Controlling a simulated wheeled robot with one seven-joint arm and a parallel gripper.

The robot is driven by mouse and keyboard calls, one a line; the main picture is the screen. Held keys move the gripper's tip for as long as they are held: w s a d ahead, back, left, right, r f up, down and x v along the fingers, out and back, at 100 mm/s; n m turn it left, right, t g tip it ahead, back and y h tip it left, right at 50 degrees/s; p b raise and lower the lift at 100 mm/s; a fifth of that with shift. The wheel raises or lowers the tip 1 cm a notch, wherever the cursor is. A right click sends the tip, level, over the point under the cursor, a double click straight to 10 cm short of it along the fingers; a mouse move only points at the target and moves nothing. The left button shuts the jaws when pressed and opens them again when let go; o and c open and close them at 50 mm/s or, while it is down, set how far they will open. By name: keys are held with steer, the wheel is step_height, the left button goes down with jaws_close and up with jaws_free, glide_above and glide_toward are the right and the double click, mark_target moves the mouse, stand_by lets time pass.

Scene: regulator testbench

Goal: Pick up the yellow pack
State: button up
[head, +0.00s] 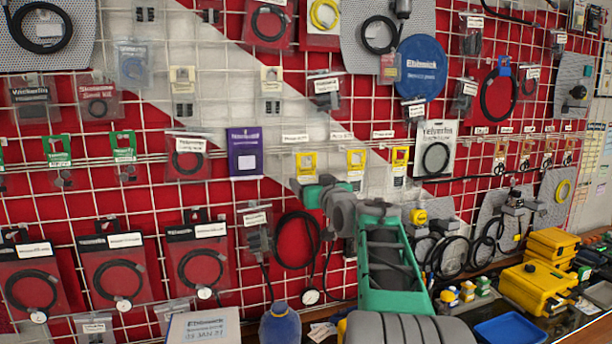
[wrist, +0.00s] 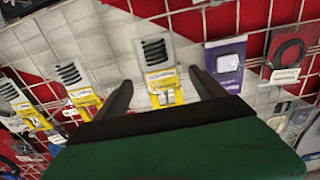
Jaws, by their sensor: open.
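Several yellow packs hang in a row on the wire grid wall. The leftmost yellow pack (head: 306,163) in the head view hangs beside a purple pack (head: 246,152). In the wrist view a yellow pack (wrist: 163,84) with a dark ribbed part in a clear bag lies between the fingers of my gripper (wrist: 160,80). The gripper is open, with a finger on each side and nothing held. I cannot tell how deep the pack sits between the fingers. In the head view my arm's end is just below the leftmost yellow pack, and its fingertips are not clear.
Two more yellow packs (head: 357,160) (head: 400,160) hang to the right in the head view. The purple pack is close to one finger in the wrist view (wrist: 226,62). Bagged cables hang below. Yellow cases (head: 535,285) and a blue tray (head: 510,329) stand on the bench.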

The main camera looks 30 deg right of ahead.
mark_target(308, 180)
steer(key=p+x, duration=0.2)
steer(key=x, duration=0.2)
steer(key=shift+w, duration=0.15)
steer(key=shift+w+f, duration=0.1)
steer(key=shift+w, duration=0.05)
steer(key=shift+c, duration=0.2)
steer(key=c, duration=1.3)
steer(key=shift+c, duration=0.6)
